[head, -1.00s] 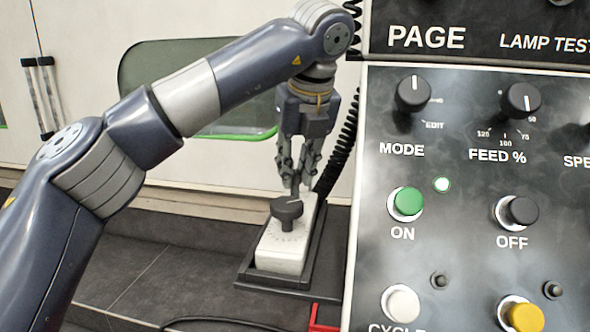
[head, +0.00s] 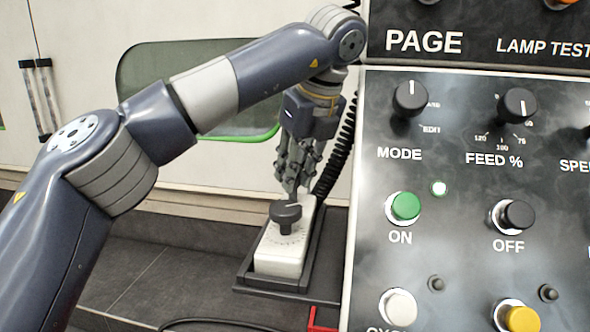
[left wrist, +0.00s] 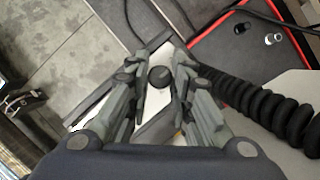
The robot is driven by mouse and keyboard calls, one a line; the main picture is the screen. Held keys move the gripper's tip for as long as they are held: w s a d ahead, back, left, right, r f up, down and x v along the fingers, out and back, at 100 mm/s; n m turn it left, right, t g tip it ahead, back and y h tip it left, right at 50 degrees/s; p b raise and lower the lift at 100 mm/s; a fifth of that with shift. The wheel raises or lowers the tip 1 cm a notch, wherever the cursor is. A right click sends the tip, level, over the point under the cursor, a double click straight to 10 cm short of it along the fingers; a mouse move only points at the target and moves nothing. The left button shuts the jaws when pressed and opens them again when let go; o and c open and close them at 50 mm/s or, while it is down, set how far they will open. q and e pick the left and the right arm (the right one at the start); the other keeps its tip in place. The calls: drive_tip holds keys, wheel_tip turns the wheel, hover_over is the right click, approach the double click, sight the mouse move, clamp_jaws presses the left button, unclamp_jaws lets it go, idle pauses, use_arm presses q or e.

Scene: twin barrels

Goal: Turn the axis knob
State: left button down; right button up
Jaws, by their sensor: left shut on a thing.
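A pale control box (head: 278,262) sits in a dark tray low in the middle of the head view. A round black knob (head: 286,216) with a pointer line stands on it, plain to see; it also shows in the left wrist view (left wrist: 160,76). My left gripper (head: 291,188) points down over the box, its fingertips just behind this knob in the head view. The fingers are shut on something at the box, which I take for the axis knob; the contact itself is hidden. In the left wrist view the fingers (left wrist: 160,82) flank the black knob. My right gripper is out of view.
A large upright control panel (head: 470,270) with knobs and coloured buttons fills the right side. A black coiled cable (head: 336,160) hangs beside the gripper. A red-edged tray (left wrist: 205,32) lies near the box. Grey floor is free at the left.

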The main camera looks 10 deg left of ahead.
use_arm(q)
drive_tip(key=c, duration=1.4)
unclamp_jaws()
drive_tip(key=shift+s, duration=0.1)
drive_tip(key=shift+c, duration=0.2)
drive_tip(key=shift+r, duration=0.15)
drive_tip(key=shift+d+r, duration=0.1)
drive_tip(key=shift+r, duration=0.2)
drive_tip(key=v, duration=1.1)
drive_tip(key=shift+s, duration=0.2)
drive_tip(key=shift+d+r, duration=0.1)
